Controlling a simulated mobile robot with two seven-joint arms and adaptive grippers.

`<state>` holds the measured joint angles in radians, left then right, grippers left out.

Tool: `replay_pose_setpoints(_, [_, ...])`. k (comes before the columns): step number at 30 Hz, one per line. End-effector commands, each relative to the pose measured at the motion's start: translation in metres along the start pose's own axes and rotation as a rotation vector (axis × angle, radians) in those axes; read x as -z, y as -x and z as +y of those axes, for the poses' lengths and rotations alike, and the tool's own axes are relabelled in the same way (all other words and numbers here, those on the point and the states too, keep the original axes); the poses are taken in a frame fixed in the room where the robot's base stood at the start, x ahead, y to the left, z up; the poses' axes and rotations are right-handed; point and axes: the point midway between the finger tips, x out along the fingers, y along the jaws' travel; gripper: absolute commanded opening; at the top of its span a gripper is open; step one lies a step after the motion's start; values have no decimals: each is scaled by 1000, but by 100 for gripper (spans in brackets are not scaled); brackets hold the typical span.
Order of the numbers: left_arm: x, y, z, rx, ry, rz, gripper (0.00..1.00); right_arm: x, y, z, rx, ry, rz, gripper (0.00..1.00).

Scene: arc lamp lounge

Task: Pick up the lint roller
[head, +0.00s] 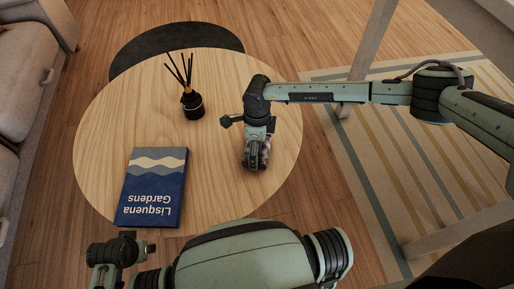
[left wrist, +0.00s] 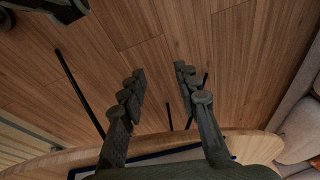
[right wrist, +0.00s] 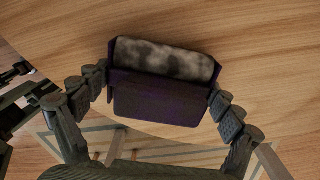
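The lint roller (right wrist: 165,95) is a dark purple block with a mottled grey, fuzzy roller strip along its far side, seen in the right wrist view. My right gripper (right wrist: 158,84) has a finger against each of its short sides, with nothing else between them. In the head view the right gripper (head: 257,158) points down over the right part of the round table, largely covering the lint roller. Whether the roller touches the tabletop is unclear. My left gripper (left wrist: 160,75) is open and empty beside the table's near left edge.
The round wooden table (head: 230,95) also holds a blue book (head: 154,188) at the front left and a black reed diffuser (head: 192,105) at the back. A grey sofa (head: 28,70) is at left, a striped rug (head: 390,170) at right. The table between book and right gripper is clear.

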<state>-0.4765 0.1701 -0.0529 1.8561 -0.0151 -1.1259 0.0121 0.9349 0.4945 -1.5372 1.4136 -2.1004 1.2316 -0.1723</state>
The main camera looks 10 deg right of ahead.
Motion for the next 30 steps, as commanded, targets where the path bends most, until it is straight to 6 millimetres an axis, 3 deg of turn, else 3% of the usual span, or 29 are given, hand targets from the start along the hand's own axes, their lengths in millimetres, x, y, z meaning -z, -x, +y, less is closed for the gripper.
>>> replay_pose_setpoints(1, [0,0,0,0,0,0,32,0,0,0,0,0,0,80])
replay_pose_setpoints(9, [0,0,0,0,0,-1,32,0,1,0,0,-1,0,48])
replay_pose_setpoints(20, [0,0,0,0,-1,6,32,0,7,-1,1,-1,-1,48])
replay_pose_setpoints(26, [-22,-30,3,-5,-13,-27,32,0,25,-1,1,0,-2,48])
replay_pose_setpoints(30, [-48,-54,4,2,-44,-55,32,-1,44,-1,1,0,-3,48])
